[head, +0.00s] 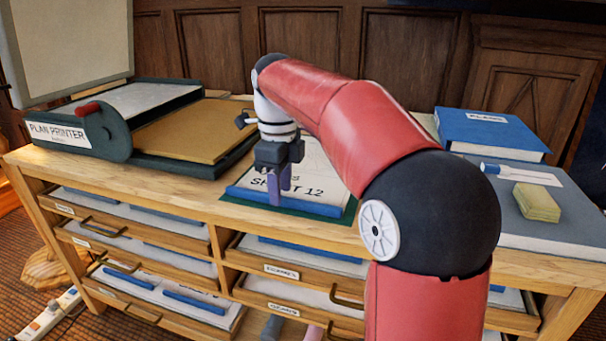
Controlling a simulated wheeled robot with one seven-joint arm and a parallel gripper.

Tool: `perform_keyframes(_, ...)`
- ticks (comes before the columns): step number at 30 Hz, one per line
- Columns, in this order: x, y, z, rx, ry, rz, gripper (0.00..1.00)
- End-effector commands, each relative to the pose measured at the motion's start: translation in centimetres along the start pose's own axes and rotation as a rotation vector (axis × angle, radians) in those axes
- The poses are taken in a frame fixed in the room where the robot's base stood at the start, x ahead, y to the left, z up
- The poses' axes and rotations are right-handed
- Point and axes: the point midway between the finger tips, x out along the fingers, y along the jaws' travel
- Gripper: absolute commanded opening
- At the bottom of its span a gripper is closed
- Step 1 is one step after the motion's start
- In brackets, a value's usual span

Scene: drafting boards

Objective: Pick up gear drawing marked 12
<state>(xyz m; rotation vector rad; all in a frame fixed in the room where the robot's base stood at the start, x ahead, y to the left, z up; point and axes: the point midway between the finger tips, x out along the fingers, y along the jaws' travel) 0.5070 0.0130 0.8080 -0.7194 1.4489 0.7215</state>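The gear drawing (325,188) is a white sheet with a blue front edge, lying on a green mat (338,218) on top of the wooden cabinet. Its lettering is partly covered, but "12" can be read. My gripper (280,192) points down over the drawing's front left part, with its purple fingers in front of the lettering. The fingers overlap in this view, so their gap is hidden. I cannot tell whether they touch the sheet or grip it. My red arm hides the drawing's right side.
A plan printer (160,125) stands to the left. A blue book (490,135) lies at the back right, with a yellow pad (537,202) and a rolled paper (520,174) on a grey-blue surface (510,225). Drawers (290,270) below stand partly open.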

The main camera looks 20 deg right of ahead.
Motion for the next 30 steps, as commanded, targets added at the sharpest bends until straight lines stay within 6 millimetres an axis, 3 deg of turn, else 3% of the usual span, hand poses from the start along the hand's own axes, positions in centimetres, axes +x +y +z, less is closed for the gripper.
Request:
perform_keyframes(3, 1.23, 0.01, -0.07, 0.001, 0.0, -0.001, 0.39)
perform_keyframes(11, 1.39, 0.02, -0.03, 0.0, -0.001, -0.002, 0.39)
perform_keyframes(20, 1.38, 0.02, -0.03, 0.0, -0.001, -0.002, 0.0)
perform_keyframes(30, 1.27, 0.02, -0.02, -0.001, -0.001, -0.002, 0.0)
